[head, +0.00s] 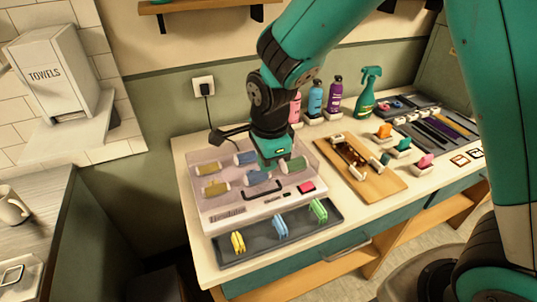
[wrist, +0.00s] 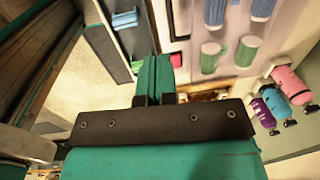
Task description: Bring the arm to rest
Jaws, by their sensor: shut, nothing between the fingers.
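My gripper (head: 276,158) is over the roller case (head: 208,212) in the head view, at the end of my teal arm. In the wrist view its two teal fingers (wrist: 154,66) are pressed together with nothing between them. The case has a clear cover and holds several rollers, among them a yellow roller (head: 215,188), a blue roller (head: 245,158) and a green roller (head: 294,165). I cannot tell the exact height of the fingertips above the case.
A dark tray (head: 255,258) with yellow, blue and green clips lies in front of the case. A wooden board (head: 383,191) with small items lies to the right. Bottles, including a green spray bottle (head: 368,95), stand at the back. A shelf (head: 215,5) is on the wall above.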

